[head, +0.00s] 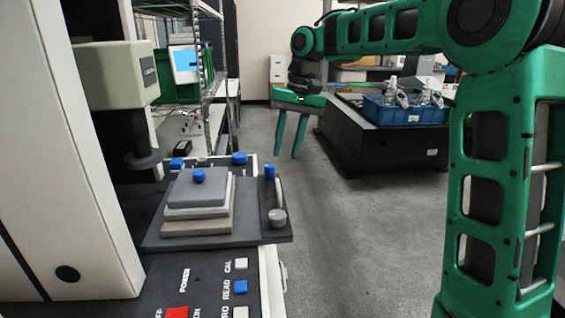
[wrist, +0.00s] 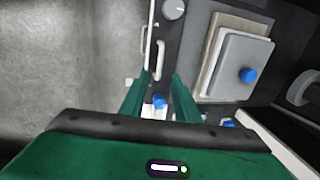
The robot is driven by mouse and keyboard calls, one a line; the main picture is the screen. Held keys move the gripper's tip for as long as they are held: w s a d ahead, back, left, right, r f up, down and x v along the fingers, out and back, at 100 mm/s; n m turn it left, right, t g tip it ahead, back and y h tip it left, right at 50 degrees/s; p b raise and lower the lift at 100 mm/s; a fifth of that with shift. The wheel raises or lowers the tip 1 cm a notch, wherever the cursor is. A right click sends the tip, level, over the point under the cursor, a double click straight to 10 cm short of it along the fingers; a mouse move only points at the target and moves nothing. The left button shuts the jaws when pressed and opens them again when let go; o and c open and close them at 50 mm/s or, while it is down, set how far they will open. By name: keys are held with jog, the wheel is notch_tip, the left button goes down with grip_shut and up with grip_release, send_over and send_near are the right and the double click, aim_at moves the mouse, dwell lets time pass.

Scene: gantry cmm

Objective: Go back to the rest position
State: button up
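My gripper (head: 290,150) hangs in the air over the open floor, right of the measuring machine, with its two green fingers pointing down. The wrist view also shows my gripper (wrist: 156,95) from above. Its fingers are apart and nothing is held between them. A blue knob of the machine shows in the gap, farther off. My green arm reaches in from the right side of the head view.
The machine's dark plate (head: 155,235) holds stacked grey blocks (head: 200,190) with a blue knob. A control panel (head: 225,285) lies in front. A blue crate (head: 400,112) with bottles stands on a black table (head: 385,145). The grey floor (head: 345,235) between is clear.

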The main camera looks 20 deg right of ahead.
jog(key=shift+d+r, duration=0.1)
jog(key=shift+r, duration=0.45)
jog(key=s+d+f+m+h, duration=0.1)
jog(key=s+d+f+m, duration=0.15)
jog(key=s+d, duration=0.6)
jog(key=s+d+f+m+h, duration=0.1)
jog(key=s+d+f, duration=0.4)
jog(key=s, duration=0.6)
jog(key=s+d+f, duration=0.3)
jog(key=s, duration=0.6)
jog(key=s+d+f+m, duration=0.1)
jog(key=s+d+f, duration=0.2)
jog(key=s, duration=0.6)
jog(key=shift+d+f+g, duration=0.2)
jog(key=shift+f+g, duration=0.1)
jog(key=shift+f, duration=0.5)
